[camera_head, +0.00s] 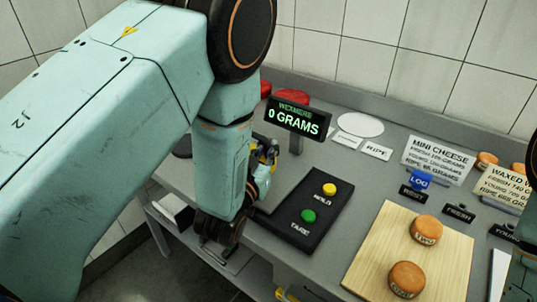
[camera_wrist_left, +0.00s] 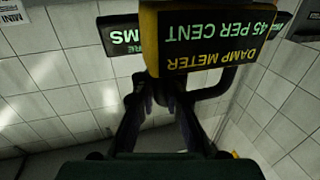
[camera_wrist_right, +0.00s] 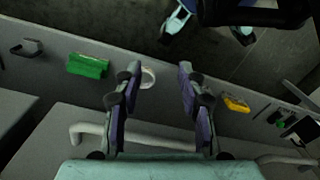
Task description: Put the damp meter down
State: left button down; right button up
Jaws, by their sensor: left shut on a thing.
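The damp meter (camera_wrist_left: 212,42) is a black and yellow box with a lit green readout. It reads 45 PER CENT, upside down in the left wrist view. My left gripper (camera_wrist_left: 168,98) is shut on its dark handle and holds it up close to the camera. In the head view my left arm hides most of this gripper and the meter, beside the scale display (camera_head: 298,118). My right gripper (camera_wrist_right: 158,76) is open and empty in the right wrist view, in front of a grey bench side.
A black scale pad with yellow HOLD and green TARE buttons (camera_head: 309,216) lies on the grey bench. To its right a wooden board (camera_head: 446,262) bears two orange cheeses. Label cards and a blue LOG block (camera_head: 421,179) stand behind. The display reads 0 GRAMS.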

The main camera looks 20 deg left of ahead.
pick_arm(q)
jog(key=shift+w, duration=0.15)
jog(key=shift+s+d+f, duration=0.1)
jog(key=shift+s, duration=0.1)
jog(key=c, duration=1.8)
grip_release()
jog(key=o, duration=0.4)
jog(key=shift+w+f, duration=0.1)
jog(key=shift+w, duration=0.05)
